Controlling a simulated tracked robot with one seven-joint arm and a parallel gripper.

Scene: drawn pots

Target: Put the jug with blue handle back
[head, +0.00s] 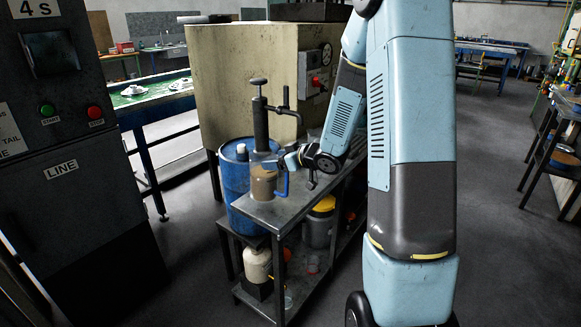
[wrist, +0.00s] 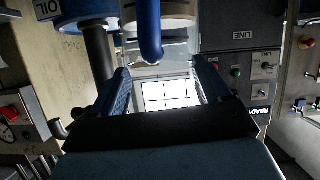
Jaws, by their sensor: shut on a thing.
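The jug with the blue handle (head: 263,184) is a brownish, upright vessel at the near left end of the metal bench (head: 268,214). Its blue handle (head: 283,183) faces right, towards my gripper (head: 284,161). My gripper is shut on the jug, reaching it from the right at the handle side. In the wrist view the blue handle (wrist: 150,32) hangs at the top, between my gripper's fingers (wrist: 160,68); the pale jug body (wrist: 172,13) is behind it and partly cut off. I cannot tell whether the jug's base touches the bench.
A dark hand pump (head: 261,125) stands just behind the jug, and a blue barrel (head: 235,182) is close on its left. A large cream tank (head: 240,75) blocks the back. A grey-and-yellow container (head: 318,225) sits on the lower shelf. Floor in front is clear.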

